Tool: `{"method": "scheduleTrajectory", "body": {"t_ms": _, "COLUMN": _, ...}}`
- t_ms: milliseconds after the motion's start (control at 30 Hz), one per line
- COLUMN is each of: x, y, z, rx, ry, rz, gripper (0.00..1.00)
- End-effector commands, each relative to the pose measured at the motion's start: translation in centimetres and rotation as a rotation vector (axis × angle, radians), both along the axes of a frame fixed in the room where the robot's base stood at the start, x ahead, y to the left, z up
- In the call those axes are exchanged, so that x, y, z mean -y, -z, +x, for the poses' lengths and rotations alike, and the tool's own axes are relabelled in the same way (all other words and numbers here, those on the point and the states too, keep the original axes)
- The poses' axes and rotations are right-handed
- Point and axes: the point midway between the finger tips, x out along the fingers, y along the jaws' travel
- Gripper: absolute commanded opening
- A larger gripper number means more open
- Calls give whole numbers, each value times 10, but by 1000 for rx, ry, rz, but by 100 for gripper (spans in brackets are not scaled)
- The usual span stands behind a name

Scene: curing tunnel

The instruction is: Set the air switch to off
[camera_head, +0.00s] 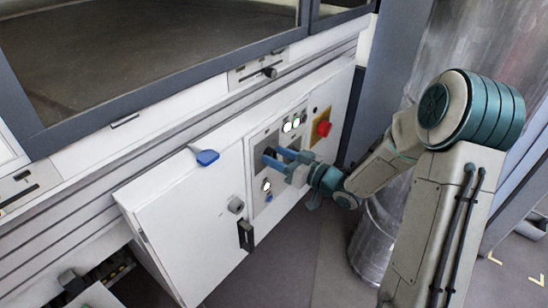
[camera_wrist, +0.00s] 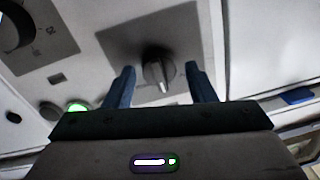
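My gripper (camera_head: 279,158) is at the grey control panel on the white cabinet front. In the wrist view my gripper (camera_wrist: 159,70) is open, with one blue finger on each side of a grey rotary knob (camera_wrist: 157,75) on a dark square plate. The knob's pointer runs roughly up and down in that view. The fingers look apart from the knob; whether a tip touches it I cannot tell. No label for this knob is readable, so I cannot confirm that it is the air switch. In the head view my gripper hides the knob.
A red button (camera_head: 323,129) on a yellow plate sits right of my gripper. Lit buttons (camera_head: 291,125) are just above. A larger dark rotary switch (camera_wrist: 14,27) shows in the wrist view.

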Motion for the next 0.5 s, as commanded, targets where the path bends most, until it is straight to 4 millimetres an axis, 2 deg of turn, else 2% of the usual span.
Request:
{"method": "scheduleTrajectory", "body": {"t_ms": 33, "x": 0, "y": 0, "z": 0, "rx": 0, "ry": 0, "rz": 0, "gripper": 35}}
{"method": "scheduleTrajectory", "body": {"t_ms": 100, "x": 0, "y": 0, "z": 0, "rx": 0, "ry": 0, "rz": 0, "gripper": 16}}
{"method": "scheduleTrajectory", "body": {"t_ms": 133, "x": 0, "y": 0, "z": 0, "rx": 0, "ry": -1, "rz": 0, "gripper": 10}}
{"method": "scheduleTrajectory", "body": {"t_ms": 500, "x": -1, "y": 1, "z": -1, "rx": 32, "ry": -4, "rz": -25, "gripper": 10}}
